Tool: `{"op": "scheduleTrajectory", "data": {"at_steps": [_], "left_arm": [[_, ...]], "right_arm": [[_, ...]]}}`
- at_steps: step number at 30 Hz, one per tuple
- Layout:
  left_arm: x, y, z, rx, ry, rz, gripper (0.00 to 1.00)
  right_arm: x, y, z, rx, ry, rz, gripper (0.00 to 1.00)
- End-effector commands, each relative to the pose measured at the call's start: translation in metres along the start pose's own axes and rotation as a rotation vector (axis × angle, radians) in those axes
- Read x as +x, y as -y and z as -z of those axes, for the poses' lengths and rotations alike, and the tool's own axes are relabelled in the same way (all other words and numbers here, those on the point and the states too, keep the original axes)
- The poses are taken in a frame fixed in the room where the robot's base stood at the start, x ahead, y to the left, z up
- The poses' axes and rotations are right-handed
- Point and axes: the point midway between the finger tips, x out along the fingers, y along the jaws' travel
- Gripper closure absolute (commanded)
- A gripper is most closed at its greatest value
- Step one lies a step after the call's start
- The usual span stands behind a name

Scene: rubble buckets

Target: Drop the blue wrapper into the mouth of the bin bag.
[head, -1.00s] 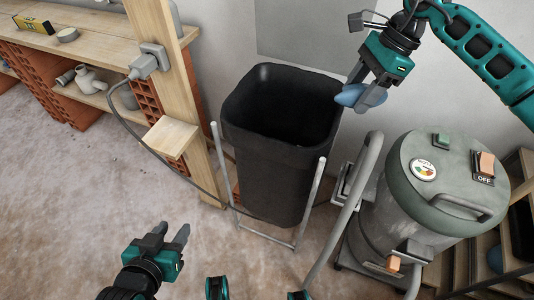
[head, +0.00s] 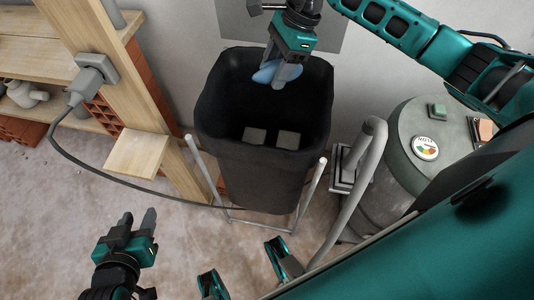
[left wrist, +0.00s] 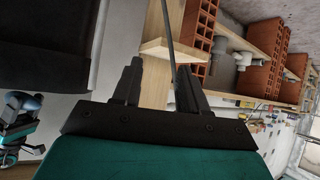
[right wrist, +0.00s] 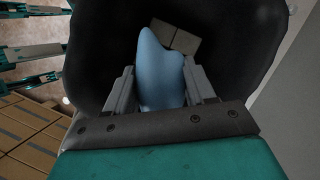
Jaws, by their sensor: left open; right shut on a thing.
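The bin bag (head: 262,180) is black and stands upright in a grey metal frame, its wide mouth open upward. It also shows in the right wrist view (right wrist: 90,60). My right gripper (head: 277,74) is over the back part of the mouth and is shut on the blue wrapper (head: 266,73). In the right wrist view the wrapper (right wrist: 160,75) sits between the fingers, with the dark inside of the bag behind it. My left gripper (head: 138,222) is open and empty, low over the floor, left of and in front of the bag.
Two pale blocks (head: 271,138) lie inside the bag. A grey drum-shaped vacuum (head: 405,185) with a curved pipe stands to the right. A wooden post (head: 140,100) with a grey socket (head: 92,78) and a dark cable stands to the left. Floor in front left is clear.

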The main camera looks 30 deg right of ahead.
Motion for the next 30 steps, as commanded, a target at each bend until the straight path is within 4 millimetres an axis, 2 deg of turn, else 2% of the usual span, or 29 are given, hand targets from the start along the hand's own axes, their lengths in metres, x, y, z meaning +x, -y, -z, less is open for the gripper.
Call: {"op": "scheduleTrajectory", "data": {"at_steps": [4, 10, 21, 22, 30], "left_arm": [[0.006, -0.004, -0.009, -0.003, 0.005, -0.010, 0.57], [0.012, -0.004, -0.010, -0.001, -0.011, -0.013, 0.57], [0.016, -0.001, -0.007, 0.011, -0.021, -0.012, 0.57], [0.016, -0.001, -0.007, 0.011, -0.021, -0.012, 0.57], [0.016, -0.002, -0.010, 0.010, -0.016, -0.012, 0.57]], "right_arm": [[0.019, 0.000, 0.008, 0.000, 0.001, -0.001, 0.74], [0.040, 0.000, 0.016, 0.001, 0.000, 0.000, 0.74], [0.045, 0.000, 0.019, 0.000, 0.000, 0.001, 0.75], [0.045, 0.000, 0.019, 0.000, 0.000, 0.000, 0.44], [0.045, 0.000, 0.019, 0.000, 0.000, 0.000, 0.18]]}}
